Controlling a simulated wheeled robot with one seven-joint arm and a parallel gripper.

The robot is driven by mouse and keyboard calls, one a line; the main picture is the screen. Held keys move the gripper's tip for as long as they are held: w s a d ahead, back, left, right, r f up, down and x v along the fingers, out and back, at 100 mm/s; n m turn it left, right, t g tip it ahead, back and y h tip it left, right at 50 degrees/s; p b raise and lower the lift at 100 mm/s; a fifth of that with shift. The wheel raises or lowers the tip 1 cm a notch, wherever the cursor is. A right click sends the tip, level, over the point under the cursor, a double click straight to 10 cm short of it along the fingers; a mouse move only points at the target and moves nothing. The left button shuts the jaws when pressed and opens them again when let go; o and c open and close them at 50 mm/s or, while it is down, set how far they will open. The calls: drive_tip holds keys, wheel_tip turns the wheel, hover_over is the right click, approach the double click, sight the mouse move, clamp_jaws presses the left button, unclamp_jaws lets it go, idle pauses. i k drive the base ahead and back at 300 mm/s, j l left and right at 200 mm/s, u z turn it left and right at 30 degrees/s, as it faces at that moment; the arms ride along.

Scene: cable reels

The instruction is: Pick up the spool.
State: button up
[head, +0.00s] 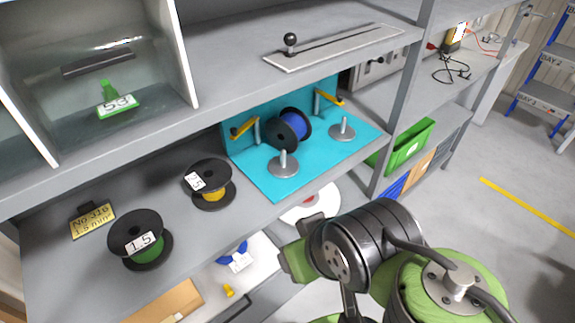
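Several spools are in the head view, and I cannot tell which one the task means. A black spool with green wire (148,253) and a 1.5 label stands on the grey shelf at the left. A black spool with yellow wire (214,194) and a partly readable label stands behind it to the right. A black spool with blue wire (290,129) rests on its rim on the turquoise board (259,177). My arm fills the lower right, apart from these spools in the picture. I see no gripper fingers.
Two metal discs with upright pegs (283,165) (342,129) and two yellow-armed brackets (243,127) (329,97) are on the board. A yellow tag (92,220) stands beside the green spool. An upper shelf (232,96) overhangs. A drawer (262,262) is below. Floor is clear at right.

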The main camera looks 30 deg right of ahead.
sight(293, 127)
drive_tip(key=i+l+u, duration=0.15)
drive_tip(key=l+u, duration=0.35)
drive_tip(key=i+l+u, duration=0.1)
drive_tip(key=l+u, duration=0.25)
drive_tip(key=u, duration=0.15)
